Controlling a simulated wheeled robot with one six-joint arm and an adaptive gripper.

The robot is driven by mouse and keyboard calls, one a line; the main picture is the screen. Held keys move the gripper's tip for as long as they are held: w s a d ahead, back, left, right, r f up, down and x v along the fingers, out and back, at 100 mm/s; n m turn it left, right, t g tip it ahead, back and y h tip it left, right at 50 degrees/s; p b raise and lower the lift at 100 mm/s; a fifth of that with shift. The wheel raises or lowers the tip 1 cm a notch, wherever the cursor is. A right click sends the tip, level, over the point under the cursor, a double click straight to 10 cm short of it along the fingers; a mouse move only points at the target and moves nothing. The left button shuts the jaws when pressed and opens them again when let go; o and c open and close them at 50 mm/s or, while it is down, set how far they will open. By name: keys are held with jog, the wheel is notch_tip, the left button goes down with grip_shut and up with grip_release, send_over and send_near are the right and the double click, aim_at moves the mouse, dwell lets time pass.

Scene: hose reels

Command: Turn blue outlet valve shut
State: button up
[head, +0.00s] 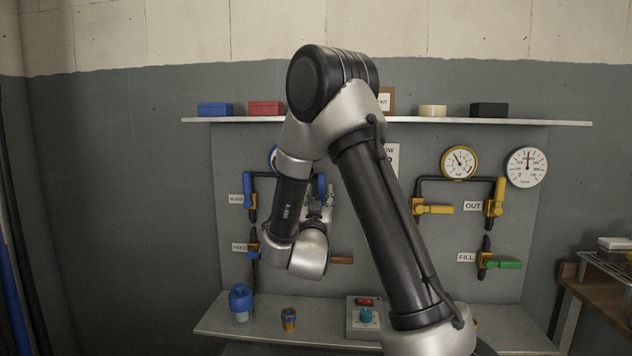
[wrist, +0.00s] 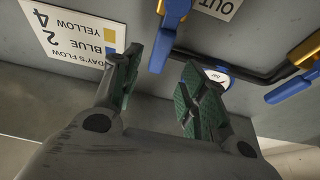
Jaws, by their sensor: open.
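The blue outlet valve handle (wrist: 168,35) shows in the wrist view, beside a plate reading OUT (wrist: 217,8); the picture is upside down there. The handle runs from the top edge down between the fingers of my gripper (wrist: 160,72). The fingers are open, one on each side of the handle in the picture, with no contact visible. I cannot tell how deep the handle sits between them. In the head view the blue handle (head: 322,184) shows just behind my gripper (head: 319,203), and my arm hides much of the blue line.
Another blue-handled valve (wrist: 290,91) is at right in the wrist view. A flow sign (wrist: 80,32) reads blue 2, yellow 4. In the head view, a yellow OUT valve (head: 495,197) and green-handled FILL valve (head: 498,264) are at right. A shelf (head: 550,123) runs above; a blue bottle (head: 240,302) stands below.

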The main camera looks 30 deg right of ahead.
aim_at(322, 181)
jog(key=x, duration=0.8)
jog(key=shift+s+r, duration=0.2)
jog(key=shift+r, duration=0.1)
jog(key=shift+c, duration=0.4)
grip_shut()
